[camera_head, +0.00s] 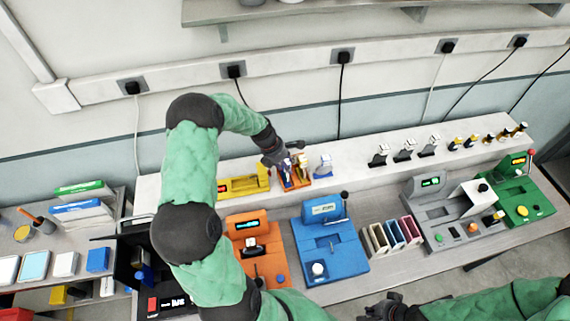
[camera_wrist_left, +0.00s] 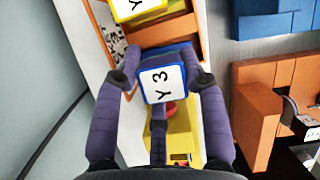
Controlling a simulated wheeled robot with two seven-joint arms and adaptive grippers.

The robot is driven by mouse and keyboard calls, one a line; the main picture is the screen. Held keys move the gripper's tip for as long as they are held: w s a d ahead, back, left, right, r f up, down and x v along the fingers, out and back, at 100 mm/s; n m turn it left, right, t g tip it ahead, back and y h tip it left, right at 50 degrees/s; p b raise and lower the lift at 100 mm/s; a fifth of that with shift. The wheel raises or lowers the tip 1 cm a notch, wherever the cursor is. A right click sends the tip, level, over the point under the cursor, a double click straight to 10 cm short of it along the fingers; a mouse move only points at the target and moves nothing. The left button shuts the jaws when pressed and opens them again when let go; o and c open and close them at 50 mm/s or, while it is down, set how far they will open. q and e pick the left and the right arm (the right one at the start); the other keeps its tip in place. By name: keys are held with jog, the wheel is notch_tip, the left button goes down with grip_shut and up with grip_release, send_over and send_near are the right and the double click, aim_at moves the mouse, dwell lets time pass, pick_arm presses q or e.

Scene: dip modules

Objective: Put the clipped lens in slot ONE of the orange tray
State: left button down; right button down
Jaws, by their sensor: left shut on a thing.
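The orange tray (camera_head: 298,184) stands on the raised white ledge at the back in the head view. In the left wrist view its wall (camera_wrist_left: 193,22) shows at the top, with a yellow-rimmed white piece (camera_wrist_left: 133,8) inside. My left gripper (camera_head: 279,158) is at the tray's left side. It is shut on a blue-rimmed white piece marked "Y 3" (camera_wrist_left: 162,83), held between its fingers at the tray's near end. I cannot tell whether this piece is the clipped lens, or whether it touches the tray. Slot numbers are not readable. My right gripper (camera_head: 384,307) is low at the bottom edge, its jaws unclear.
A yellow device (camera_head: 240,186) stands left of the tray, a small blue-and-white piece (camera_head: 323,166) right of it. Below are an orange machine (camera_head: 240,223) and a blue machine (camera_head: 330,250). Black clips (camera_head: 403,151) stand farther right, with free ledge between.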

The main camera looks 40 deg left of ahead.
pick_arm(q)
jog(key=c, duration=0.7)
grip_release()
jog(key=shift+f, duration=0.1)
jog(key=b+v, duration=0.1)
jog(key=v, duration=1.1)
jog(key=shift+d, duration=0.1)
